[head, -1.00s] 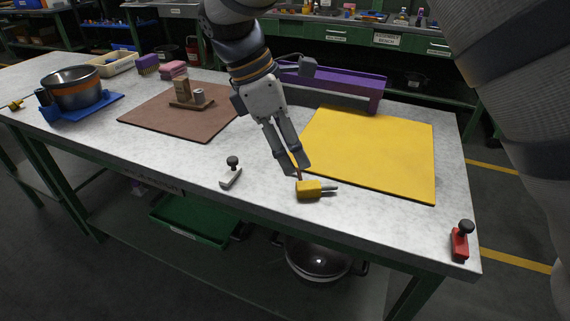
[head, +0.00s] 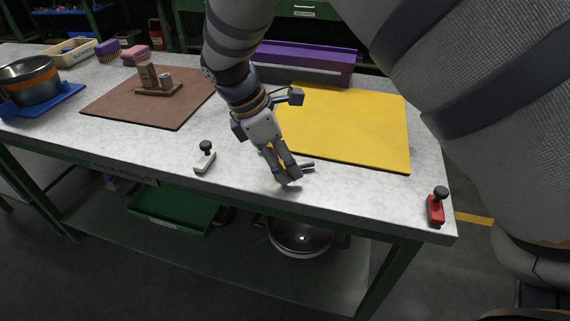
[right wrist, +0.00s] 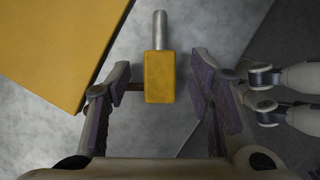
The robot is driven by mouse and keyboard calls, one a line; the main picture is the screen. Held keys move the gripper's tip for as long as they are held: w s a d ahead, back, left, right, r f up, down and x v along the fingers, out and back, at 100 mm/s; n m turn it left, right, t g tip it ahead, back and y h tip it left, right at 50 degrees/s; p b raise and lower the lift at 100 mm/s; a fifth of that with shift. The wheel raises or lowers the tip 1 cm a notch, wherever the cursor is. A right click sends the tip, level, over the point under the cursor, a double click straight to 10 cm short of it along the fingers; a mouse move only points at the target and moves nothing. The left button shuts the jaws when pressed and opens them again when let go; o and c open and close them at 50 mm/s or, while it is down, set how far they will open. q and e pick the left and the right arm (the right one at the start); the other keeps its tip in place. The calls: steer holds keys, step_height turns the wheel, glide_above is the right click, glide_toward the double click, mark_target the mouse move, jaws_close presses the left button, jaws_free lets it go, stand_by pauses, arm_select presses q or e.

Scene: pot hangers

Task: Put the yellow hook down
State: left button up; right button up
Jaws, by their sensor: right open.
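The yellow hook shows in the right wrist view as a yellow block (right wrist: 159,77) with a grey metal pin pointing up the picture. A thin reddish-brown piece reaches from its left side to the left finger. It appears to lie on the grey worktop. My right gripper (head: 289,178) is open, with one finger on each side of the block; a gap shows at the right finger. In the head view the fingers hide the yellow block, and only its metal pin (head: 306,164) shows beside them. My left gripper is not in view.
A yellow mat (head: 345,128) lies just behind the hook. A grey hook with a black knob (head: 205,158) is to the left, and a red one (head: 436,208) stands near the right corner. A brown mat (head: 140,103) lies farther left. The table's front edge is close.

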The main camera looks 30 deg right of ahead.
jaws_close()
steer(key=shift+r, duration=0.1)
